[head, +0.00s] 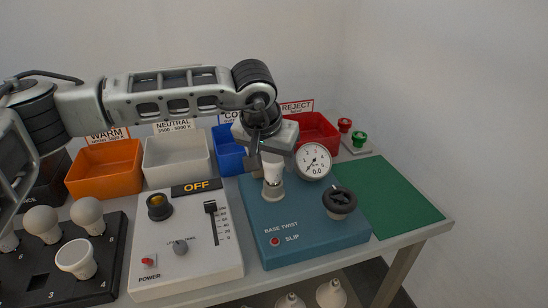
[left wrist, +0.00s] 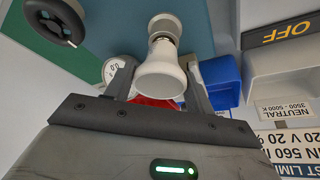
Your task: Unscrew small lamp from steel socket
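The small white lamp (head: 272,172) stands upright in the steel socket (head: 273,191) on the blue twist tester (head: 310,240). My left gripper (head: 265,168) points down over the lamp from above. In the left wrist view the lamp (left wrist: 160,78) sits between the two fingers of my left gripper (left wrist: 158,75), its wide end toward the camera. The fingers are very near its sides; I cannot tell whether they touch it. The socket (left wrist: 163,27) shows beyond the lamp. My right gripper is not in view.
A round gauge (head: 313,161) and a black knob (head: 340,201) stand close right of the socket. A white power box (head: 190,255) is at left, with a lamp rack (head: 50,285) beyond. Colored bins, including a red one (head: 318,130), line the back. The green mat (head: 395,200) is clear.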

